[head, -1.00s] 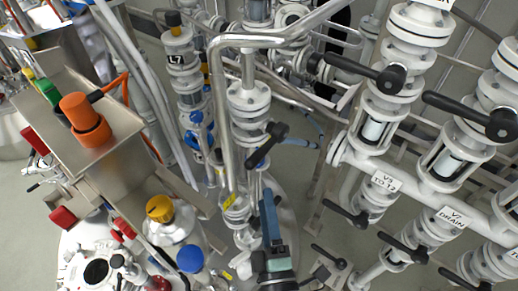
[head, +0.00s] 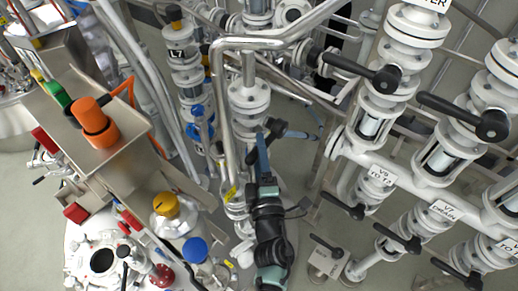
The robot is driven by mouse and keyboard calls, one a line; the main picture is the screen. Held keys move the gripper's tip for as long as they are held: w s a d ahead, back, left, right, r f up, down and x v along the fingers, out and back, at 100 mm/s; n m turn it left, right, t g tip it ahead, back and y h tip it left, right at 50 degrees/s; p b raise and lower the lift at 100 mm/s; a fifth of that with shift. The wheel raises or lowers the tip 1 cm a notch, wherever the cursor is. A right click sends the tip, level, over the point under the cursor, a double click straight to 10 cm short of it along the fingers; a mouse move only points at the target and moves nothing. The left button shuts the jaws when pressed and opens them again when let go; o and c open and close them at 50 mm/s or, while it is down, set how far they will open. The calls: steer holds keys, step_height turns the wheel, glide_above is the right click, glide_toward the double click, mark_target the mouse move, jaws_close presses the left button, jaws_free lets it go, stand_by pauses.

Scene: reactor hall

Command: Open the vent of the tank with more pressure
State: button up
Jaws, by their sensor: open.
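My arm reaches up from the bottom centre, and my gripper (head: 262,143) is at its upper end, seen from behind. Its blue-grey end is close to a black lever handle (head: 275,128) on a white flanged pipe; I cannot tell whether they touch. The gripper is open; its fingertips are partly hidden. A white vessel (head: 82,275) with a round dark opening stands at lower left. I cannot make out a pressure reading or which part is a tank vent.
A bent steel pipe (head: 225,110) runs close to the left of my arm. A steel box with an orange knob (head: 93,122) is at left.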

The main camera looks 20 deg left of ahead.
jaws_close()
stand_by(1.4)
